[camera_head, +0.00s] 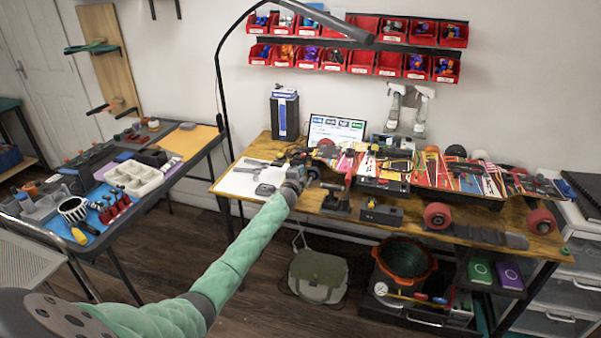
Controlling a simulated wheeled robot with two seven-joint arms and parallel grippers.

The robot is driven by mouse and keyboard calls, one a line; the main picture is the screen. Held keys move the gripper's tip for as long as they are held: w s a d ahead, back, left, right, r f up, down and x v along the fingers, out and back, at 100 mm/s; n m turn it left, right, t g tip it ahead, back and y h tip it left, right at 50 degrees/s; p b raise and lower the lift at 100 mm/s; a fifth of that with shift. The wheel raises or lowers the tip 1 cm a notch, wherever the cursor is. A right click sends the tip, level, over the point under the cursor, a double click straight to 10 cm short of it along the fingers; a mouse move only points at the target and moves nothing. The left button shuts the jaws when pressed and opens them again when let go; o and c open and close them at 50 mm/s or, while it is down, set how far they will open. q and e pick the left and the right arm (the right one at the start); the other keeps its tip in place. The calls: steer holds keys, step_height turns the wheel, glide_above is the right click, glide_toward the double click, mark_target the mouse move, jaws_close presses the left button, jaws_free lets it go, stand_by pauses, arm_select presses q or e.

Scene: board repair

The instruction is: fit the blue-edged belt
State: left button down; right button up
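The upside-down board (420,172) lies along the wooden workbench (230,185), with large red wheels (438,215) at its front edge. My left arm comes in from the lower left, and its gripper (312,171) is over the bench near the board's left end. The gripper is too small and crowded by nearby parts to tell whether it is open or holds anything. I cannot make out a belt with a blue edge. A dark grey strap-like piece (492,236) lies at the bench's front right. My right gripper is out of view.
A side table (165,197) at the left holds tools and a white divided tray (133,178). A lamp pole (220,85) rises at the bench's left end. Red bins (310,56) hang on the wall. A bag (318,277) and orange-rimmed bucket (405,262) stand below the bench.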

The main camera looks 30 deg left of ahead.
arm_select(q)
steer(key=shift+w+f, duration=0.1)
stand_by(0.3)
steer(key=c, duration=1.6)
jaws_free()
steer(key=shift+c, duration=1)
steer(key=shift+p+v, duration=0.45)
steer(key=shift+v, duration=0.55)
steer(key=shift+p+v, duration=0.9)
steer(key=shift+v, duration=1.9)
steer(key=shift+a, duration=0.1)
